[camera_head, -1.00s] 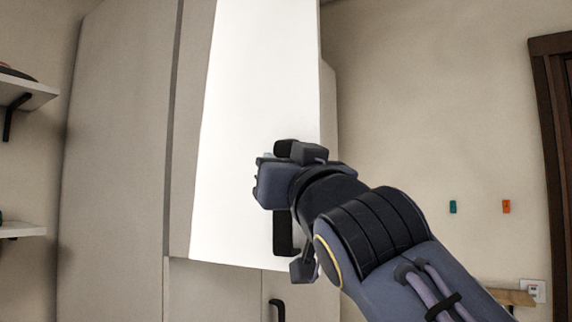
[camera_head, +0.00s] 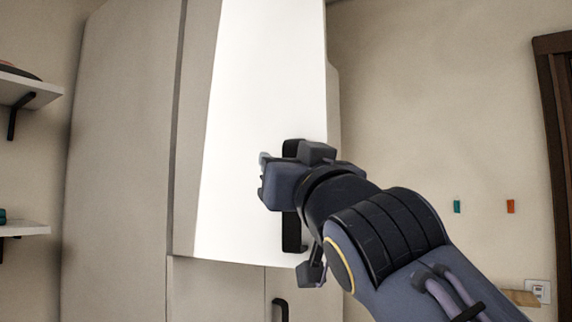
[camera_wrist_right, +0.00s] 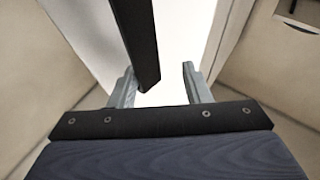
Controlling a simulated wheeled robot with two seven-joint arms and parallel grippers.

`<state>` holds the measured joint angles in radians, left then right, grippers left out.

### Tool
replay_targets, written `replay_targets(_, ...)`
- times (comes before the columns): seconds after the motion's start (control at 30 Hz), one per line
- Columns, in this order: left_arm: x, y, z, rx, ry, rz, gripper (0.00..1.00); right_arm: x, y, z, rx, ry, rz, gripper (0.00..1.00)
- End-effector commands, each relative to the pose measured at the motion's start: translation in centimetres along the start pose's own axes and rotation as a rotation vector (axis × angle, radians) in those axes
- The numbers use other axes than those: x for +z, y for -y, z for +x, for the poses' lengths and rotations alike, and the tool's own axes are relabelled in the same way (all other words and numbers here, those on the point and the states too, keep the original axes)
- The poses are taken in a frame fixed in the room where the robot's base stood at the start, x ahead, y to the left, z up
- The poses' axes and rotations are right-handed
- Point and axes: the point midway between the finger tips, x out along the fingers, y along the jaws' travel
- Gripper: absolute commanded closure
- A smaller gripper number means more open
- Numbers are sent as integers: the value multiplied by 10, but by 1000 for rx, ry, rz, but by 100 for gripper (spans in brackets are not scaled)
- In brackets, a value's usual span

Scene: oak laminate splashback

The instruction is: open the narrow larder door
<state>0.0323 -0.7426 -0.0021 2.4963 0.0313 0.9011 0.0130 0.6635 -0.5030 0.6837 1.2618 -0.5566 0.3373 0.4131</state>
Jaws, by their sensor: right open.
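The narrow larder door (camera_head: 250,120) is a tall, bright white panel in the middle of the head view. Its lower edge slopes down to the right, and it looks ajar, with its right side swung out from the cabinet. Its black vertical bar handle (camera_head: 291,232) is near the right edge, partly hidden by my right gripper (camera_head: 266,178). In the right wrist view the handle (camera_wrist_right: 138,35) comes down between the two open fingers (camera_wrist_right: 156,86), with gaps on both sides. My left gripper is not in view.
Grey tall cabinet panels (camera_head: 120,150) stand to the left. A lower cabinet door with a black handle (camera_head: 281,308) is below. Wall shelves (camera_head: 28,92) are at far left. The wall at right is bare except for small coloured hooks (camera_head: 457,207) and a socket (camera_head: 538,291).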

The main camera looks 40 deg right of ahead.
Motion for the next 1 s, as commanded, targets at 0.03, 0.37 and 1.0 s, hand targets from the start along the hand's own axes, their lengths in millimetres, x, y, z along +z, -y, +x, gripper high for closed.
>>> replay_targets(0.03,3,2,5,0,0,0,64,2,1,-11,-2,-4,0,56)
replay_targets(0.37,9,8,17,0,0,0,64,1,0,-61,0,-2,-1,56)
replay_targets(1.0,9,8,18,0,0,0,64,1,0,-67,1,2,0,56)
